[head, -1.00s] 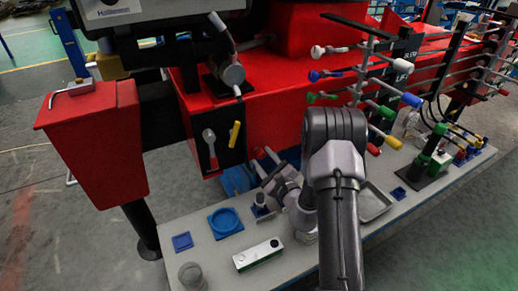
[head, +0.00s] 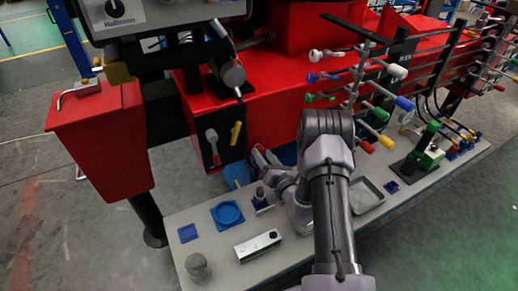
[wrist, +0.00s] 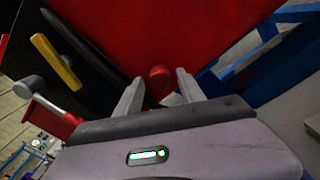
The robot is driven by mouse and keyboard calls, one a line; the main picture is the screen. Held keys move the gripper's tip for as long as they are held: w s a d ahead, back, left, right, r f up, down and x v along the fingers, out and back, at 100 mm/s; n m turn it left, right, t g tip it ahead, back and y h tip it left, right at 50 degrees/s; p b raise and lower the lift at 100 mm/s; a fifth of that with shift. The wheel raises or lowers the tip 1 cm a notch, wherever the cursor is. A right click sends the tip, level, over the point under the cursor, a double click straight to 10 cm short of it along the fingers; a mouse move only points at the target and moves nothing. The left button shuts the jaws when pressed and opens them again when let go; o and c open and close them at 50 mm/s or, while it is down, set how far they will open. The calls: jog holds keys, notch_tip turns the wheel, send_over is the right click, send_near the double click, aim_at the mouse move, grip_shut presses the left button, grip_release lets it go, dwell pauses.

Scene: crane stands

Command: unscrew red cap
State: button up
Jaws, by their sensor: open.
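In the wrist view a small round red cap (wrist: 159,74) shows between my fingertips, in front of a larger red surface. My gripper (wrist: 161,82) is open, with one finger on each side of the cap. A gap shows between the cap and the fingers, and I cannot tell how deep the cap sits between them. In the head view my gripper (head: 264,157) reaches low toward the red machine body, just right of the dark tool panel. The cap is not distinct there.
A rack of coloured-tipped rods (head: 357,85) stands right of my arm. The grey table holds a blue dish (head: 227,213), a white box (head: 258,246), a glass (head: 198,267) and a metal tray (head: 367,194).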

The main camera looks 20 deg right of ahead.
grip_shut()
jog(key=shift+s, duration=0.1)
dwell(0.3)
jog(key=shift+f+n+b, duration=0.25)
jog(key=shift+n+b, duration=0.65)
jog(key=shift+n, duration=0.2)
jog(key=shift+n+b, duration=0.65)
jog(key=shift+n, duration=0.55)
jog(key=shift+r+n, duration=0.2)
jog(key=shift+n, duration=0.1)
